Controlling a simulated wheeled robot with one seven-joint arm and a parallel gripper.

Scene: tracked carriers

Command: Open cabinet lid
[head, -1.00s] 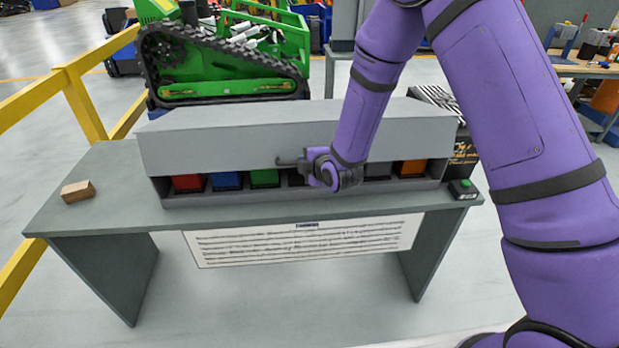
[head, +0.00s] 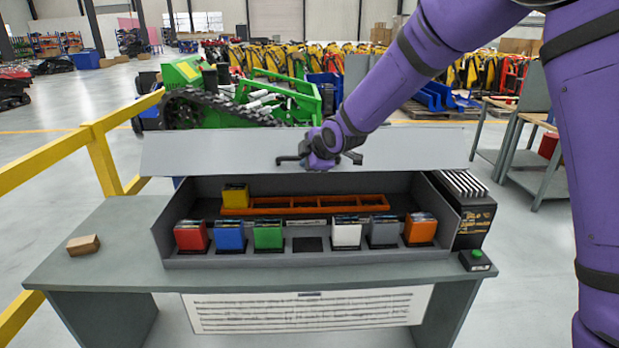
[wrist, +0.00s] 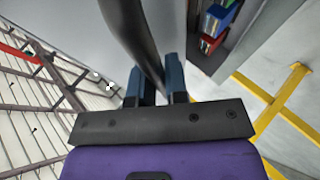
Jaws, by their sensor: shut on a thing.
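The grey cabinet (head: 163,228) stands on the dark green table. Its light grey lid (head: 220,152) is raised, and the front is open. My gripper (head: 318,160) is at the middle of the lid, shut on the dark bar handle. In the wrist view the blue fingers of my gripper (wrist: 158,82) close around the handle (wrist: 133,30). Inside the cabinet, red (head: 191,236), blue (head: 229,236), green (head: 267,235), white (head: 346,232), grey (head: 383,232) and orange (head: 420,229) boxes stand in a front row. A yellow box (head: 235,196) stands behind, at an orange tray (head: 330,207).
A small brown block (head: 83,245) lies on the table (head: 120,262) at the left. A black box (head: 468,215) and a green button (head: 477,255) are at the right. A yellow railing (head: 60,145) runs along the left, and a green tracked machine (head: 270,95) stands behind.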

